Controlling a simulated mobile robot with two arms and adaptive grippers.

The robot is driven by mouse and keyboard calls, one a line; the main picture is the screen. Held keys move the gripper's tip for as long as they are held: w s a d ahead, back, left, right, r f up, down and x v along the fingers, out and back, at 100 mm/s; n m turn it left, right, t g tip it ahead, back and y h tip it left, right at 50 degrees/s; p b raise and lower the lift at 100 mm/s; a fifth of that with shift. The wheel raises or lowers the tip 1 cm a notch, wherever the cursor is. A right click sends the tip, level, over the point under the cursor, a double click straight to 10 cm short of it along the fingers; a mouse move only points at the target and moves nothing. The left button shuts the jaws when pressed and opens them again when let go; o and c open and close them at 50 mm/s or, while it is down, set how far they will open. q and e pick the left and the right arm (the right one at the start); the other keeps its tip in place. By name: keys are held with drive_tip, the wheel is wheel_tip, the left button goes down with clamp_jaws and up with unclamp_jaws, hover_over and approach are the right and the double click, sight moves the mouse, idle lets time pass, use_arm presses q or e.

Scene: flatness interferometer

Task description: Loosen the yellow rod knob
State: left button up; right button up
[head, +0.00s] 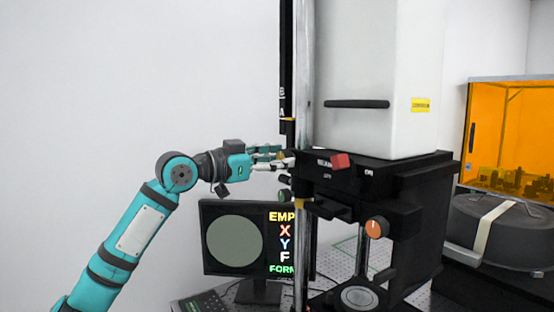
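My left gripper (280,158) is beside the upright metal rod (304,90), left of the black instrument head (375,180). Its fingers point right, toward the rod. A small patch of yellow shows at the fingertips, but I cannot tell whether it is the yellow rod knob or whether the fingers touch it. The finger gap is too small to judge. A yellow collar (301,203) sits lower on the rod, and a small yellow mark (287,119) is above the gripper. My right gripper is not in view.
A dark green knob (284,195) is just below the gripper. A red block (341,161) and an orange knob (376,228) are on the instrument. A monitor (236,243) stands below my arm. An orange enclosure (511,130) is at right. The left side is bare wall.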

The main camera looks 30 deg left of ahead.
use_arm(q)
drive_tip(key=c, duration=0.4)
drive_tip(key=shift+m, duration=0.3)
drive_tip(key=m, duration=1.6)
drive_tip(key=shift+f+m, duration=0.1)
drive_tip(key=shift+m, duration=0.2)
idle(0.3)
